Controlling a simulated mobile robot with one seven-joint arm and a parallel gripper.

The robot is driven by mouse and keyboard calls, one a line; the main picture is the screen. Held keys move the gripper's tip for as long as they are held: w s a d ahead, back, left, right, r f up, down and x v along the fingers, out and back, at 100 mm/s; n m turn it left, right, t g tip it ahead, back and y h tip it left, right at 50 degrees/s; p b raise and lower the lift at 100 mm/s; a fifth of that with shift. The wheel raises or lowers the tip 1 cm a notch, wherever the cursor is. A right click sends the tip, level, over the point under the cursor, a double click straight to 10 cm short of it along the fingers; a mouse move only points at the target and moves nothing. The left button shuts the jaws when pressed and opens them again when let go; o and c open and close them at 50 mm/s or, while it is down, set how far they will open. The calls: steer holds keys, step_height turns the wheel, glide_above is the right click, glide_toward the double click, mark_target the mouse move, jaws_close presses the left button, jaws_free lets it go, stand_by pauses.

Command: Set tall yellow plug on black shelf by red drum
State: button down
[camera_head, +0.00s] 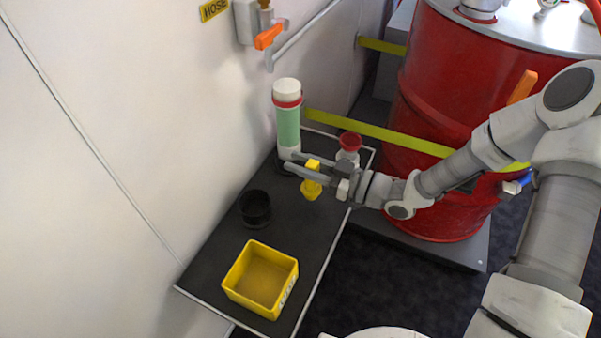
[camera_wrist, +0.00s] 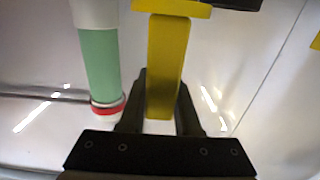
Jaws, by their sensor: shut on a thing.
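The tall yellow plug (camera_head: 311,189) is held in my gripper (camera_head: 296,163), above the black shelf (camera_head: 300,238). In the wrist view the yellow plug (camera_wrist: 165,65) runs between the two dark fingers of my gripper (camera_wrist: 160,95), which are shut on it. In the head view its wider, ridged end points down. I cannot tell for sure whether that end touches the shelf. The red drum (camera_head: 440,190) stands to the right of the shelf, partly behind my arm.
A green and white cylinder (camera_head: 288,125) stands just behind the plug and shows in the wrist view (camera_wrist: 100,65). A red-topped white fitting (camera_head: 349,143) is close to my gripper. A black cup (camera_head: 255,207) and a yellow bin (camera_head: 260,280) occupy the shelf's left and front. Bare shelf lies between.

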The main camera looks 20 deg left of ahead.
steer(key=shift+f+b, duration=0.35)
steer(key=shift+f, duration=0.95)
steer(key=shift+f, duration=0.2)
steer(key=c, duration=0.6)
jaws_free()
steer(key=shift+d+r, duration=0.25)
steer(key=shift+d, duration=0.1)
steer(key=s+d+p, duration=0.1)
steer(key=d+p, duration=0.2)
steer(key=d, duration=0.8)
steer(key=shift+d, duration=0.15)
